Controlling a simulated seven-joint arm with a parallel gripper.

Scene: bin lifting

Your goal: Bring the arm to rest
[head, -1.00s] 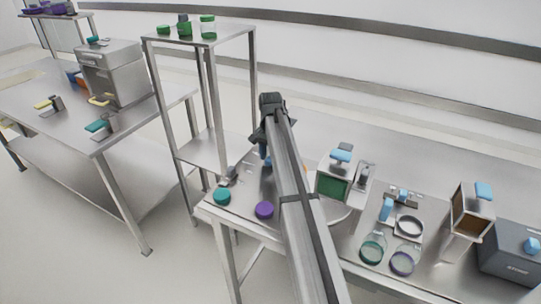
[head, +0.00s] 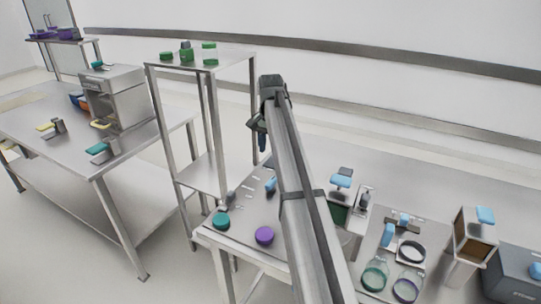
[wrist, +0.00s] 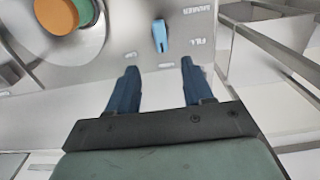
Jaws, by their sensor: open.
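My gripper (wrist: 157,88) is open and empty in the wrist view, its two blue fingers apart above the metal bench. A blue handle or tab (wrist: 160,36) on a metal panel lies beyond the gap between the fingers, apart from them. In the head view my arm reaches up from the bottom edge, and my gripper (head: 262,142) hangs at its far end above the left part of the near bench. The arm hides part of the bench behind it.
A teal lid (head: 221,220) and a purple lid (head: 264,235) lie on the near bench. Two glass jars (head: 374,274) (head: 407,286) and several blue-handled devices stand right of my arm. A shelf rack (head: 205,62) with green containers stands behind left. An orange round part (wrist: 62,14) shows upper left in the wrist view.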

